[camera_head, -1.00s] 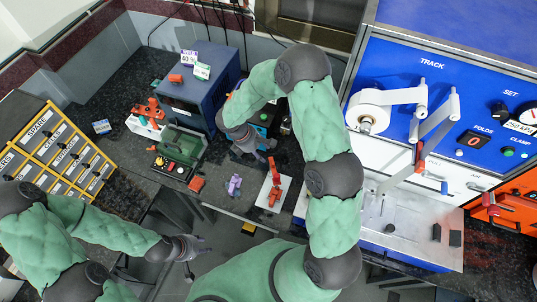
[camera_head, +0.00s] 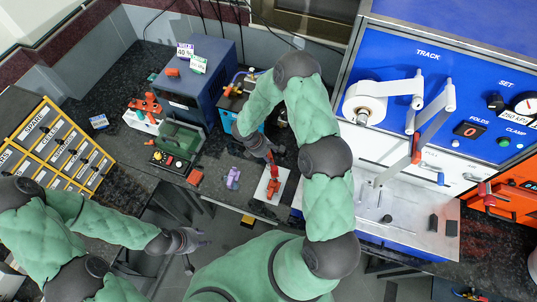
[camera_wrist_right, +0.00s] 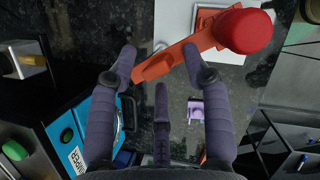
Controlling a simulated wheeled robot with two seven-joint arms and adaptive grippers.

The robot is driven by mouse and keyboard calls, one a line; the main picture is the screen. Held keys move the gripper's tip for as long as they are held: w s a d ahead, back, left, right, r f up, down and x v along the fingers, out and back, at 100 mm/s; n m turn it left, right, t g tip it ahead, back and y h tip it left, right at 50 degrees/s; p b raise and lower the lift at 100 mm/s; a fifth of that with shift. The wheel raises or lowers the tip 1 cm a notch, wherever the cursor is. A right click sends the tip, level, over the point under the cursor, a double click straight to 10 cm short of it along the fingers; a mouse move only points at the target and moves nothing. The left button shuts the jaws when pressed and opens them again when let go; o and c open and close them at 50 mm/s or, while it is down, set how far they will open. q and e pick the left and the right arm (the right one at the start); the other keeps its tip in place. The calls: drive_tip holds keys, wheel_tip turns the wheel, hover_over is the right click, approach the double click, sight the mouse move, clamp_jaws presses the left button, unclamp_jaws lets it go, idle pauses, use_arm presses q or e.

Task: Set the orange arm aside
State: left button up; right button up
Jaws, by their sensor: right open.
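The orange arm (camera_head: 273,183) lies on a white plate (camera_head: 284,178) near the bench's front edge in the head view. In the right wrist view the orange arm (camera_wrist_right: 165,66) runs slantwise past the fingertips, with a red knob (camera_wrist_right: 245,31) at its right end. My right gripper (camera_head: 268,153) is open just behind the orange arm. In the right wrist view its fingertips (camera_wrist_right: 159,52) are on either side of the bar; I cannot tell whether they touch it. My left gripper (camera_head: 190,241) hangs away from the bench front; its opening is too small to judge.
A small purple part (camera_head: 233,177) and a red block (camera_head: 195,177) lie left of the plate. A blue and orange device (camera_head: 238,95) stands behind my right gripper. A large blue machine (camera_head: 450,60) bounds the right side.

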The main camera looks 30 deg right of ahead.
clamp_jaws()
